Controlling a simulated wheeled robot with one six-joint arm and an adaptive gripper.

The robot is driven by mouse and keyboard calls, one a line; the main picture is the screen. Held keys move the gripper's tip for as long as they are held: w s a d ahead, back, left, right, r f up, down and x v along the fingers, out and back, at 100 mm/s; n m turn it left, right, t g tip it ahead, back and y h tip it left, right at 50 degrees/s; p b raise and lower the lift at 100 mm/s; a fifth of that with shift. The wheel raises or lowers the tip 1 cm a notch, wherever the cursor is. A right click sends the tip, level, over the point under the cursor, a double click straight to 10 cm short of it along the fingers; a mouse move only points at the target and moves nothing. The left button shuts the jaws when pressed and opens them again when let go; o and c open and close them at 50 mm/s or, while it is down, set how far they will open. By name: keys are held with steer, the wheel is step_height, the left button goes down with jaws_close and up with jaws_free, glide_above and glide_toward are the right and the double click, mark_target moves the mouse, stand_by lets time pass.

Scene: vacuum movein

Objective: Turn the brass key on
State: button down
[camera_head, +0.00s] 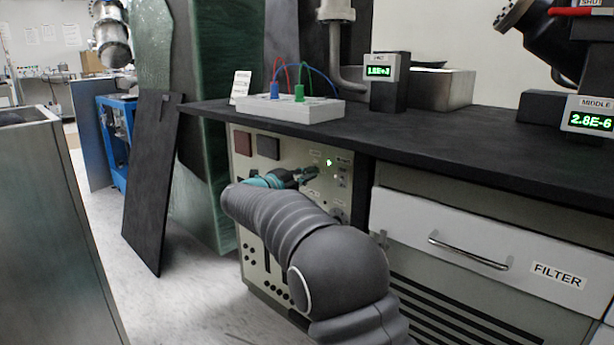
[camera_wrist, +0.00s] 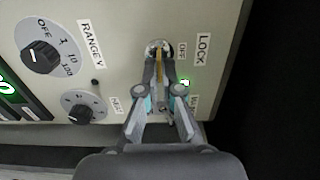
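The brass key (camera_wrist: 159,65) sits in the round lock (camera_wrist: 153,45) beside the LOCK label on the beige panel in the wrist view. Its visible part runs up and down in that picture. My gripper (camera_wrist: 159,73) has its two fingers on either side of the key and looks shut on it. The fingers hide the key's sides and part of the lock. A small green light (camera_wrist: 185,82) is lit just right of the fingers. In the head view my gripper (camera_head: 312,173) reaches the panel's upper right; the key cannot be made out there.
Two black knobs, the RANGE knob (camera_wrist: 41,56) and a smaller one (camera_wrist: 77,107), lie left of the lock. The black bench top (camera_head: 420,135) overhangs the panel (camera_head: 250,225). A drawer handle (camera_head: 470,252) sticks out at the right. A dark board (camera_head: 150,190) leans at the left.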

steer(key=c, duration=1.4)
jaws_free()
steer(key=shift+o, duration=0.2)
steer(key=v, duration=1.2)
